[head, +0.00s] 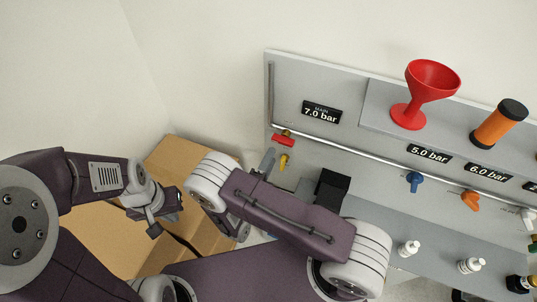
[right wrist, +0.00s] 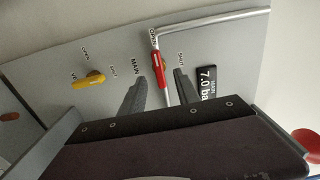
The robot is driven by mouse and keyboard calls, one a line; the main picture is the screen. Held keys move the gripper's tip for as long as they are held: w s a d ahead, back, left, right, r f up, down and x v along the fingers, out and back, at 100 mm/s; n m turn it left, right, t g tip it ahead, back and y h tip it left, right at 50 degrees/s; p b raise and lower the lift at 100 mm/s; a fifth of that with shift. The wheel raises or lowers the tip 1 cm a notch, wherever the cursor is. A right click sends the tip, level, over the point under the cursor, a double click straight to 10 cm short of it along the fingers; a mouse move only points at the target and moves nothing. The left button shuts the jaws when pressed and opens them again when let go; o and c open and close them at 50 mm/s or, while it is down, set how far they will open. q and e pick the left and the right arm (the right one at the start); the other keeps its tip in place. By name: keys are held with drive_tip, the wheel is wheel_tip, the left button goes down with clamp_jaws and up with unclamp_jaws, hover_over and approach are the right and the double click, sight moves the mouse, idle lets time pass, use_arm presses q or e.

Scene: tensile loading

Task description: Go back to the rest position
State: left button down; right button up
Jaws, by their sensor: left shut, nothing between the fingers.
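My left gripper (head: 165,205) is at the left in the head view, shut and empty, in front of the cardboard-coloured boxes. My right gripper (head: 266,163) is near the panel's left end, partly hidden by my own arm. In the right wrist view its two grey fingers (right wrist: 161,78) are apart, with the red main valve handle (right wrist: 159,70) showing in the gap between their tips. I cannot tell whether they touch it. The red handle also shows in the head view (head: 284,141), just beyond the gripper. A yellow handle (right wrist: 88,81) lies to the left.
The grey panel (head: 330,83) carries a pipe, pressure labels, a blue knob (head: 414,181) and an orange knob (head: 471,200). A red funnel (head: 428,85) and an orange cylinder (head: 499,124) stand on its ledge. Brown boxes (head: 180,152) stand at the left. White bottles (head: 408,249) stand lower right.

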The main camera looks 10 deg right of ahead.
drive_tip(key=s+d+r+m+g+h+b, duration=0.1)
drive_tip(key=s+d+m+g+h, duration=0.1)
drive_tip(key=s+d+m+g, duration=0.35)
drive_tip(key=s+d+r+m+g+h, duration=0.1)
drive_tip(key=s+d+m+g, duration=0.2)
drive_tip(key=d+m+g, duration=0.55)
drive_tip(key=s+a+f+m+g+y, duration=0.1)
drive_tip(key=s+m+g+y, duration=0.15)
drive_tip(key=s+m, duration=0.45)
drive_tip(key=s+a+f+m+g+y, duration=0.15)
drive_tip(key=m+y, duration=0.25)
drive_tip(key=m, duration=0.6)
use_arm(q)
drive_tip(key=f, duration=0.1)
drive_tip(key=f+b, duration=0.1)
drive_tip(key=shift+w+d+f, duration=0.15)
drive_tip(key=shift+w+f, duration=0.15)
use_arm(e)
drive_tip(key=w+a+r+m+t+y, duration=0.3)
drive_tip(key=m+y, duration=0.4)
drive_tip(key=m, duration=0.9)
drive_tip(key=a+t, duration=0.1)
drive_tip(key=a, duration=0.1)
drive_tip(key=shift+a, duration=0.3)
